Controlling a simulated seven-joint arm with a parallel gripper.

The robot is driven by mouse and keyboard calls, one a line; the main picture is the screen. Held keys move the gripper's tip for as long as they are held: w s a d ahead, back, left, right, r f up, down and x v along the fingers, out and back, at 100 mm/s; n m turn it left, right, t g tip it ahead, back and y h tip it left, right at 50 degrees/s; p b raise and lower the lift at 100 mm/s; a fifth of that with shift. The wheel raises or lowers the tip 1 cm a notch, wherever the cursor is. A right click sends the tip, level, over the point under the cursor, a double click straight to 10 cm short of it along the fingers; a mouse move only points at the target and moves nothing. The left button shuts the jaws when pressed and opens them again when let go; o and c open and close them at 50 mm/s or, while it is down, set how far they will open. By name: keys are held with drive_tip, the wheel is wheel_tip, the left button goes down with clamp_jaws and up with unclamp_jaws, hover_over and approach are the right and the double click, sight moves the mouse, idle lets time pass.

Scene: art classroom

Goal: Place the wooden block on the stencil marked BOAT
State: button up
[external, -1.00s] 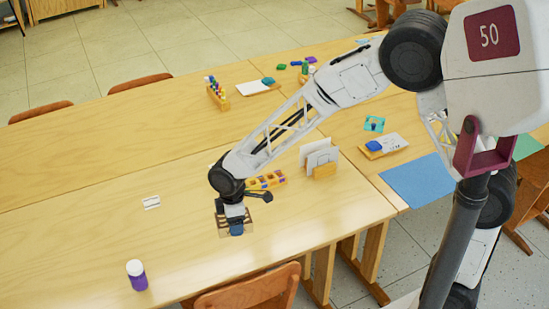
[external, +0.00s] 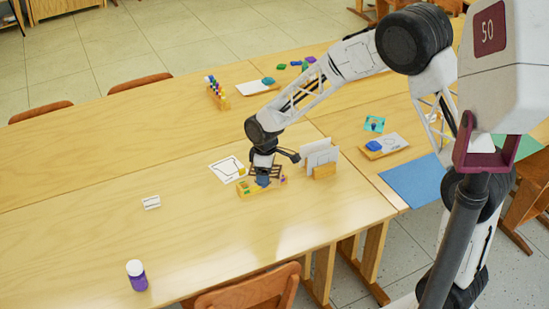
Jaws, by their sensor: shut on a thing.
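My gripper (external: 263,184) is over the wooden tray on the near table, pointing down. It is shut on a brown slatted piece (external: 277,172), which looks like the wooden block; its shape is partly hidden by the gripper. A white sheet with a dark outline (external: 226,166) lies flat just left of and behind the gripper. More white cards (external: 320,158) stand upright in a wooden holder to the right. I cannot read the word BOAT on any of them.
The wooden compartment tray (external: 244,192) with small coloured items is under the gripper. A purple bottle with a white lid (external: 137,276) stands at the front left. A small white card (external: 151,202) lies at left. A marker rack (external: 217,95) stands behind. The left tabletop is mostly clear.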

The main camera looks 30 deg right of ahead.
drive_tip(key=w+d+m, duration=0.2)
drive_tip(key=w+d, duration=0.1)
drive_tip(key=d, duration=0.7)
drive_tip(key=w+d+m, duration=0.2)
drive_tip(key=w+d, duration=0.1)
drive_tip(key=d, duration=0.7)
drive_tip(key=w+d+m, duration=0.2)
drive_tip(key=w+d, duration=0.1)
drive_tip(key=d, duration=0.7)
drive_tip(key=s+d+m, duration=0.2)
drive_tip(key=d+m, duration=0.3)
drive_tip(key=d, duration=1.9)
wheel_tip(320, 180, down, 5)
drive_tip(key=shift+f, duration=0.1)
drive_tip(key=shift+w, duration=0.15)
hover_over(374, 124)
drive_tip(key=shift+f, duration=0.75)
